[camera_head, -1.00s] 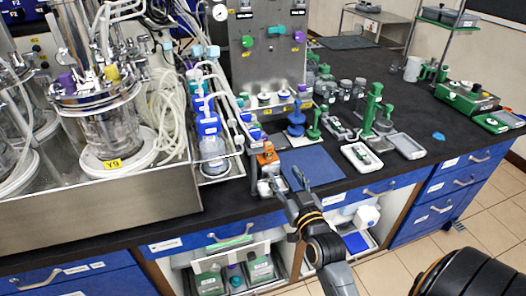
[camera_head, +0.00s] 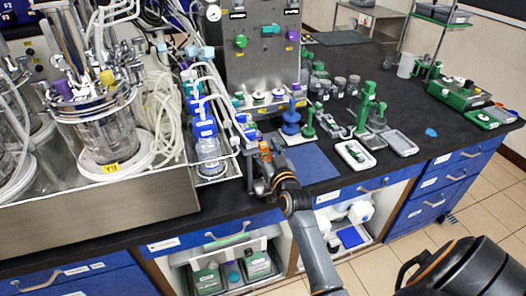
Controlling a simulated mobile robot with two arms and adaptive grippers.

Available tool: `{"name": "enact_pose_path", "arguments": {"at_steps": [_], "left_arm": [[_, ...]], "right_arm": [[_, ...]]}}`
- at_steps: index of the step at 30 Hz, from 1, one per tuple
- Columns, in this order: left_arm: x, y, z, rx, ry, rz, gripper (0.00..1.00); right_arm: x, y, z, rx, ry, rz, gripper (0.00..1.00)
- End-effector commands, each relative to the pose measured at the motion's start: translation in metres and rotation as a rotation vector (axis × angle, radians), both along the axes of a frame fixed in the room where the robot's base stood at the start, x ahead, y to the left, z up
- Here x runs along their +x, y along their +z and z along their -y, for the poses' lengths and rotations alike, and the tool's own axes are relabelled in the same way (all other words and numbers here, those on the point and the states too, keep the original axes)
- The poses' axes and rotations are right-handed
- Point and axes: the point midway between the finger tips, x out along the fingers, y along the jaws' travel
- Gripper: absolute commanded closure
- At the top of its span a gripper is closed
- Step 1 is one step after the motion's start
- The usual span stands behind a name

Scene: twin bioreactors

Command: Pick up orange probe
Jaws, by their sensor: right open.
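The orange probe (camera_head: 264,149) stands near the front edge of the black bench, right of the glass bottle with the blue cap. Only its orange upper part shows clearly; its lower part is hidden by my right gripper. My right gripper (camera_head: 265,166) is open and right at the probe, its fingers reaching up and left around or just in front of it. I cannot tell whether the fingers touch the probe. My left gripper is not in view.
A blue mat (camera_head: 312,164) lies right of the gripper. A white tray (camera_head: 355,154) and green stands (camera_head: 366,108) are farther right. The blue-capped bottle (camera_head: 209,150) and steel bioreactor housing (camera_head: 140,200) stand left. A metal panel (camera_head: 262,55) rises behind.

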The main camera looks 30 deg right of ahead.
Motion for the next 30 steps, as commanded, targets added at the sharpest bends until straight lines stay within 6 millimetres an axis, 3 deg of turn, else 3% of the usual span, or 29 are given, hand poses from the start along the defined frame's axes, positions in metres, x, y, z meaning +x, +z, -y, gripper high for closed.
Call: {"name": "enact_pose_path", "arguments": {"at_steps": [6, 14, 23, 30], "left_arm": [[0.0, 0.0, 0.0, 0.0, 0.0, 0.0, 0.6], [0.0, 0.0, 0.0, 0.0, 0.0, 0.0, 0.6], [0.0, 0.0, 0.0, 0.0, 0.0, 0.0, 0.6], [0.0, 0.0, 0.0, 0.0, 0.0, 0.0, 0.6]], "right_arm": [[0.0, -0.001, 0.0, 0.0, 0.0, -0.001, 0.49], [0.0, -0.001, 0.0, 0.001, 0.0, -0.001, 1.0], [0.0, 0.001, 0.0, 0.001, 0.0, 0.001, 1.0], [0.001, 0.019, 0.0, 0.002, 0.001, 0.006, 1.0]]}}
